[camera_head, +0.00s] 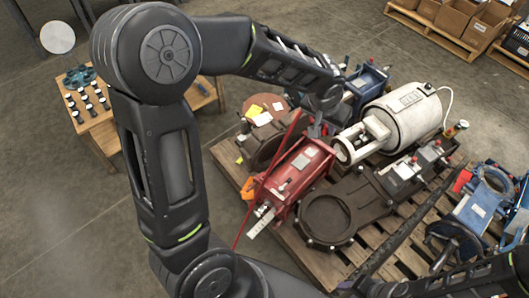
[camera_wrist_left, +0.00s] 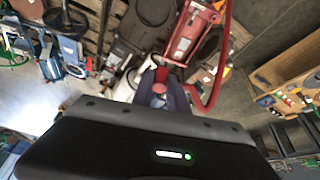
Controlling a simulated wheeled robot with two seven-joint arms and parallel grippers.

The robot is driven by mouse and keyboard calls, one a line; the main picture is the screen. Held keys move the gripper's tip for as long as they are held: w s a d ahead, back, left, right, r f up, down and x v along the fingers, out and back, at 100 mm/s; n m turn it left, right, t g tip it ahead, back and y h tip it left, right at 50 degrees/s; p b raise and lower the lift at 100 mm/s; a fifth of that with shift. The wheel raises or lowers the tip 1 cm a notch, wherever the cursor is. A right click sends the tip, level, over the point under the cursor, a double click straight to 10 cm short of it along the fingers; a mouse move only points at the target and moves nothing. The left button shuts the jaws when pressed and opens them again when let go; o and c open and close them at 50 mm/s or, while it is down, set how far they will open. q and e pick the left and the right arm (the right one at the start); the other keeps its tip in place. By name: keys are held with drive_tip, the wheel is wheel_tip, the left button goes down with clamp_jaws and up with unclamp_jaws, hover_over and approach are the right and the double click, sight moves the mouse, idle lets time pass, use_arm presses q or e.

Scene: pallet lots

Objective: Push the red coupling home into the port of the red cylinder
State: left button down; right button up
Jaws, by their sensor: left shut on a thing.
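The red cylinder (camera_head: 302,166) lies on a wooden pallet among other machine parts. It also shows at the top of the left wrist view (camera_wrist_left: 188,32). My left gripper (camera_head: 318,128) is at the cylinder's far end. In the left wrist view its fingers (camera_wrist_left: 163,86) are just below the cylinder's end, shut on the red coupling, which is mostly hidden between them. A red hose (camera_wrist_left: 222,62) curves down beside the cylinder toward the fingers. I cannot tell how far the coupling is in the port, which is hidden. My right gripper is not in view.
The pallet (camera_head: 308,262) is crowded. A white cylinder (camera_head: 408,118) lies right of the red one, a dark round flange part (camera_head: 325,217) in front. Blue parts (camera_head: 480,215) stand at the right. A wooden table (camera_head: 98,140) with small pieces is at the left. Bare floor lies between.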

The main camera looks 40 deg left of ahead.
use_arm(q)
drive_tip(key=shift+w+a, duration=0.15)
drive_tip(key=shift+w, duration=0.05)
drive_tip(key=shift+s+r, duration=0.15)
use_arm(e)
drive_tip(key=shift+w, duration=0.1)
